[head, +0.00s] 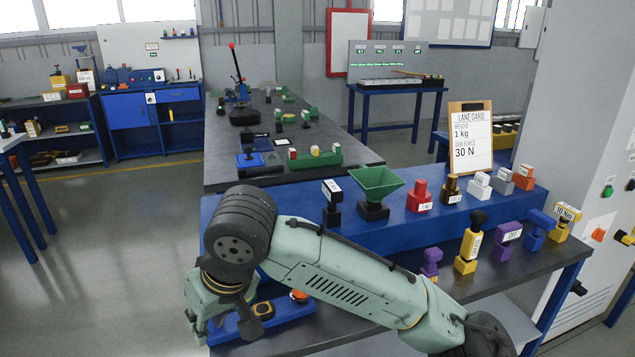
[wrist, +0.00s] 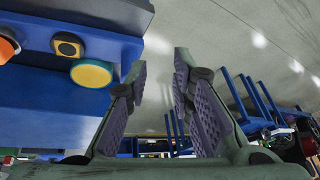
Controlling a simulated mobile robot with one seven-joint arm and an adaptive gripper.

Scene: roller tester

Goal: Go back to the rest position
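My arm reaches from the lower right across the front of the dark-topped bench (head: 400,315) in the head view. My gripper (head: 212,325) hangs at the bench's left end, beside a small blue tray (head: 270,326), and is partly hidden by my own wrist. In the wrist view my gripper (wrist: 161,62) shows two dark padded fingers standing apart with nothing between them. The gap looks out past the bench edge onto grey floor.
A green hopper (head: 377,184), a lane card (head: 470,140) and several labelled coloured pieces stand along the bench. Open floor (head: 110,270) lies to the left.

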